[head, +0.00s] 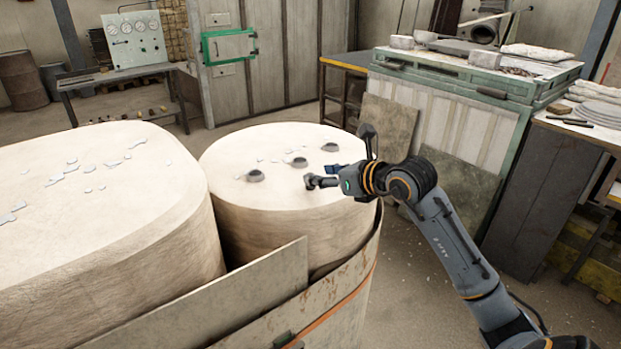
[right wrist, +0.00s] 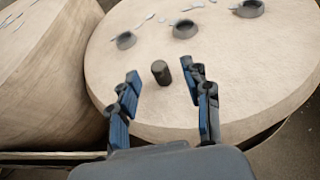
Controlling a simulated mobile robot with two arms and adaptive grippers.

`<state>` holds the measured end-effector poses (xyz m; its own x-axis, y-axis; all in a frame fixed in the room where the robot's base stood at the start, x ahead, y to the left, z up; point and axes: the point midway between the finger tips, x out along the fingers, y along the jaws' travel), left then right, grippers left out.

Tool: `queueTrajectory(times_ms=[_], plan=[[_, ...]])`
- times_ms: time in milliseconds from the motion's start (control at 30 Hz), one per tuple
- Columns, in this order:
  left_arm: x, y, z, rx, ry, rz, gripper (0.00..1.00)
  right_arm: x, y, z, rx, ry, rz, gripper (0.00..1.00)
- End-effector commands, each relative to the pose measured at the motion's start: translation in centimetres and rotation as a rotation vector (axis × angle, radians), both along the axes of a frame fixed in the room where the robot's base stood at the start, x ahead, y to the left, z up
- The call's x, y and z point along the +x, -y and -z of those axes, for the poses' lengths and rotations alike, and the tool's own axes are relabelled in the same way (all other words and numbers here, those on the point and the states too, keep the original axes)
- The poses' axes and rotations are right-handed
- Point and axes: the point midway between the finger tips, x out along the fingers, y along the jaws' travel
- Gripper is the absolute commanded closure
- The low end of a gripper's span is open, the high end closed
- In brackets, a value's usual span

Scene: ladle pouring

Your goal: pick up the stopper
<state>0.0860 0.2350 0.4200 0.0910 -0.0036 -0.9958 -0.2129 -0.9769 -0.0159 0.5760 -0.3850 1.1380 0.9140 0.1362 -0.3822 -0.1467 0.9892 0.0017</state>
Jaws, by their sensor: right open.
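The stopper (right wrist: 161,72) is a small dark cylinder standing on the pale top of the round drum-shaped mould (head: 232,203). In the right wrist view it is just ahead of my fingertips, between their lines. In the head view a dark stub (head: 309,181) at the fingertips appears to be the stopper, partly merged with my near finger. My right gripper (head: 328,175) is open and empty low over the mould's right side; its blue fingers also show in the right wrist view (right wrist: 163,82). My left gripper is not in view.
Three dark ring-like openings, one of them the middle one (head: 299,162), lie beyond the stopper. A larger pale block (head: 110,190) stands left of the mould. Upright boards (head: 270,285) line the front edge. A green-framed bench (head: 450,80) stands behind right.

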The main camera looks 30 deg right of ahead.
Motion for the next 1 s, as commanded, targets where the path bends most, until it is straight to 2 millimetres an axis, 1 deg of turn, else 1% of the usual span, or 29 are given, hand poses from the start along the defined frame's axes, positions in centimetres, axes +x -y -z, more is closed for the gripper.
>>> queueTrajectory(times_ms=[33, 133, 300, 400, 567, 600, 667, 700, 833, 1000], plan=[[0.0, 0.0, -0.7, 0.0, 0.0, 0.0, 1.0, 0.5, -0.2, 0.0, 0.004, -0.003, 0.0, 0.51], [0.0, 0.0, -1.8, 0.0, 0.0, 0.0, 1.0, 1.9, -0.5, 0.7, 0.005, -0.003, 0.0, 0.51], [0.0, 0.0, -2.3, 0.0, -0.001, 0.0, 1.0, 3.7, -0.8, 1.8, 0.003, 0.0, 0.001, 0.51], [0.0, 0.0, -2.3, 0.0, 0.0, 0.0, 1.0, 4.1, -0.9, 2.1, 0.002, -0.001, 0.001, 0.51], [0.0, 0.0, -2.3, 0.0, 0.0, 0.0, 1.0, 4.1, -0.9, 2.2, 0.001, -0.001, 0.0, 0.51], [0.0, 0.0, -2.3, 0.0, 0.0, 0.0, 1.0, 4.1, -0.9, 2.2, 0.001, -0.001, 0.0, 0.53], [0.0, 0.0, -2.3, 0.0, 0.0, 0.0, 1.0, 4.1, -0.9, 2.2, 0.001, -0.001, 0.0, 0.66], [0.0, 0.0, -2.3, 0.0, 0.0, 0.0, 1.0, 4.1, -0.8, 2.2, 0.001, -0.001, 0.0, 0.74], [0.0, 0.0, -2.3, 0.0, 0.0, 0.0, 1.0, 4.1, -0.8, 2.2, 0.001, -0.001, 0.0, 1.0], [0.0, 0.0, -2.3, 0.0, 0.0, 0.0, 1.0, 4.1, -0.8, 2.2, 0.001, -0.001, 0.0, 1.0]])
